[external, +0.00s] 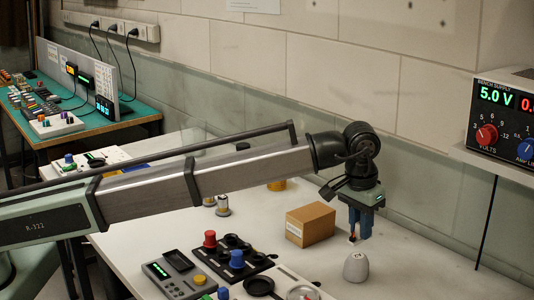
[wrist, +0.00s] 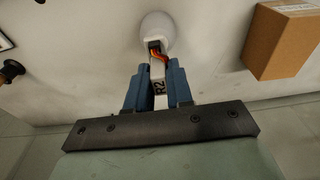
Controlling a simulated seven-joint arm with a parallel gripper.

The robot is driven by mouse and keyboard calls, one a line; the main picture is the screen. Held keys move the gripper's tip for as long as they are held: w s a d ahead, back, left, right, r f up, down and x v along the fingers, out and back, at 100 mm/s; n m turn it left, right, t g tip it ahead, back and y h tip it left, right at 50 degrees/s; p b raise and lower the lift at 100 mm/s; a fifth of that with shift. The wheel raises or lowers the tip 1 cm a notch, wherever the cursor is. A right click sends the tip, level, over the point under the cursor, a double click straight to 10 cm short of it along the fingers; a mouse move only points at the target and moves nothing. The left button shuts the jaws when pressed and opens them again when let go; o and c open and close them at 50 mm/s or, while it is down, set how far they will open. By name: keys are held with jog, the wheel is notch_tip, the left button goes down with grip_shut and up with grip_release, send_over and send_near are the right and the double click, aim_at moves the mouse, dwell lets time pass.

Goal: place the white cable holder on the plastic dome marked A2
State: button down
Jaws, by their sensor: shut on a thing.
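My gripper (wrist: 155,72) is shut on a small white piece (wrist: 158,72), which looks like the white cable holder. The piece has orange-red wire and a dark part at its far end, and a black label I cannot read surely. In the external view my gripper (external: 357,236) points down above a pale, egg-shaped plastic dome (external: 356,267) with a small dark mark on top, too small to read. The dome (wrist: 157,27) also shows beyond the held piece in the wrist view. The piece overlaps the dome's near edge there; I cannot tell whether they touch.
A cardboard box (external: 310,225) stands left of my gripper. Black panels with red and blue knobs (external: 235,252) and a grey control box (external: 176,276) lie at the front left. A bench supply (external: 508,115) sits on a shelf at right. The white bench right of the dome is clear.

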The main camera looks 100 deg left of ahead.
aim_at(359, 241)
jog(key=shift+f, duration=1.95)
jog(key=shift+f, duration=0.1)
jog(key=c, duration=1)
grip_release()
jog(key=r, duration=0.8)
jog(key=s+d+r, duration=0.1)
jog(key=r, duration=0.3)
jog(key=shift+r, duration=0.1)
